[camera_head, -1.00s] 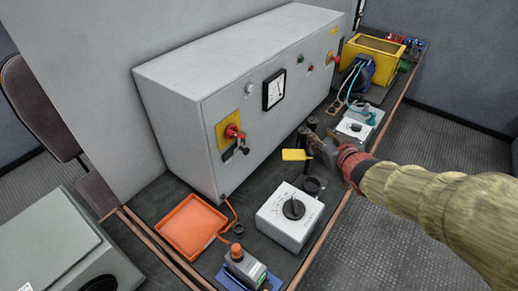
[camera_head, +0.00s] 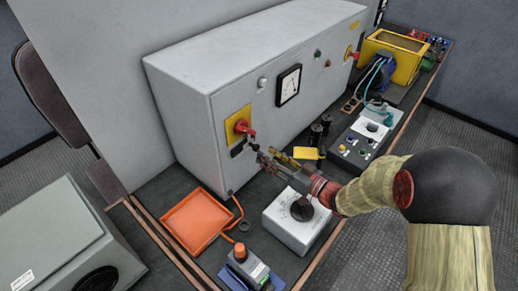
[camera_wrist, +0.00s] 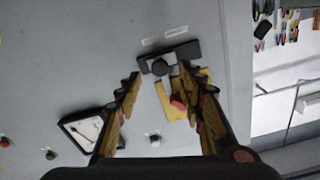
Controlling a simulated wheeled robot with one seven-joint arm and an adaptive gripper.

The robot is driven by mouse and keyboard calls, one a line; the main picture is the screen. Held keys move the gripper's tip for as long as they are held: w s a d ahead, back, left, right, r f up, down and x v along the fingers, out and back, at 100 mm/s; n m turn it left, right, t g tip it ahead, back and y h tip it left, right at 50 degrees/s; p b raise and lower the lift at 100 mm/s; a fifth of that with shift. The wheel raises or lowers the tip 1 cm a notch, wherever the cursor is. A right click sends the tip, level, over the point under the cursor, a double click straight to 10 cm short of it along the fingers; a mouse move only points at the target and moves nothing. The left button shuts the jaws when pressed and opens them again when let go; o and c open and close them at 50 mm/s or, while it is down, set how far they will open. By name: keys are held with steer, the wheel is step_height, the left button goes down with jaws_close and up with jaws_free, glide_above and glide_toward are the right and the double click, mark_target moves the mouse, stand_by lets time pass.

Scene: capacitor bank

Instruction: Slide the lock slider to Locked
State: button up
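The lock slider (camera_head: 238,149) is a small dark bar on the grey cabinet's front, just below a yellow plate (camera_head: 232,122) with a red rotary handle (camera_head: 243,127). In the wrist view the slider (camera_wrist: 185,51) is a dark bar with a round black knob (camera_wrist: 160,68) towards its left end, and small pale labels beside it, too small to read. My gripper (camera_head: 258,154) is close in front of the slider. In the wrist view my gripper (camera_wrist: 160,80) is open, its fingers on either side of the knob's line, with nothing between them. The right finger partly hides the yellow plate and red handle.
The grey cabinet (camera_head: 180,105) has a dial meter (camera_head: 288,85) right of the handle. On the bench below are an orange tray (camera_head: 194,220), a white box with a black knob (camera_head: 290,228), a yellow tag (camera_head: 305,153) and dark cylinders. A yellow box (camera_head: 372,62) stands farther back.

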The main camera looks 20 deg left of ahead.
mark_target(258, 149)
steer(key=b+x, duration=0.1)
steer(key=x, duration=0.4)
steer(key=shift+w+a, duration=0.1)
steer(key=shift+a, duration=0.2)
steer(key=shift+c, duration=1.4)
jaws_close()
